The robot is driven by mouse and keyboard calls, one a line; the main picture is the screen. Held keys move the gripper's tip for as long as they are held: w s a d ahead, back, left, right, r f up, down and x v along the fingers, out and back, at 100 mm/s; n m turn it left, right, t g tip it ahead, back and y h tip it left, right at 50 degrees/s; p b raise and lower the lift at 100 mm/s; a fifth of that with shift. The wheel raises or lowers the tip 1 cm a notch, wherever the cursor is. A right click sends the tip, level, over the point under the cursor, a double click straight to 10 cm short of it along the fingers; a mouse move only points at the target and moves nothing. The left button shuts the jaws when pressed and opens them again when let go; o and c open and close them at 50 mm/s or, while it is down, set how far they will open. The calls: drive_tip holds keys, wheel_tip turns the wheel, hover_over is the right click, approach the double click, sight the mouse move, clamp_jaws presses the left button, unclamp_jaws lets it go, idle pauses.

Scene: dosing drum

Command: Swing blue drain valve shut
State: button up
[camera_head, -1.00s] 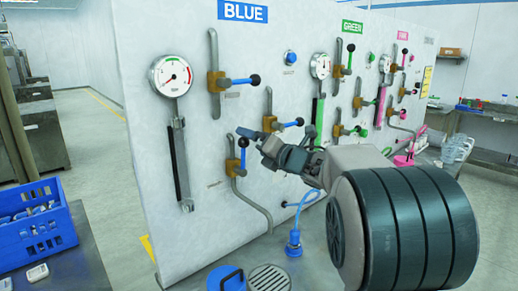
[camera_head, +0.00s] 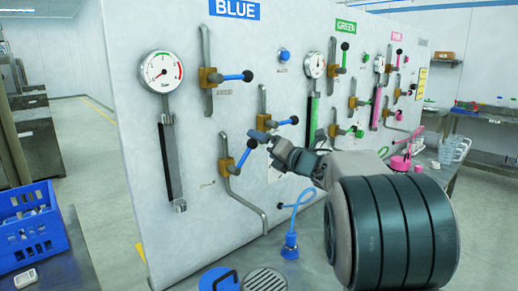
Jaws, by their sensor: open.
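The lower blue valve (camera_head: 229,168), which I take for the drain valve, has a brass body on a bent grey pipe. Its blue handle (camera_head: 242,157) tilts up and to the right, ending in a dark knob (camera_head: 252,143). My gripper (camera_head: 261,137) is just right of and above that knob, with its fingertips pointing left. It is open; whether a finger touches the knob is hard to tell. The gap between the fingers is not clearly visible.
Two other blue valves, the upper one (camera_head: 210,77) and the middle one (camera_head: 264,122), have handles pointing right. The middle handle is close above my gripper. A gauge (camera_head: 161,71) is at left. A blue funnel-like fitting (camera_head: 290,246) and a drain grate (camera_head: 265,280) are below.

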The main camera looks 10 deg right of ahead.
drive_tip(key=f+b, duration=0.1)
drive_tip(key=f, duration=0.1)
drive_tip(key=a+f+b, duration=0.1)
drive_tip(key=f, duration=0.1)
drive_tip(key=shift+w+a, duration=0.15)
drive_tip(key=shift+a, duration=0.05)
drive_tip(key=shift+d+f+b, duration=0.1)
drive_tip(key=shift+f+b, duration=1)
drive_tip(key=shift+b, duration=0.1)
drive_tip(key=shift+w+d+f+b, duration=0.1)
drive_tip(key=shift+f+b, duration=0.5)
drive_tip(key=shift+b, duration=0.2)
drive_tip(key=shift+r, duration=0.1)
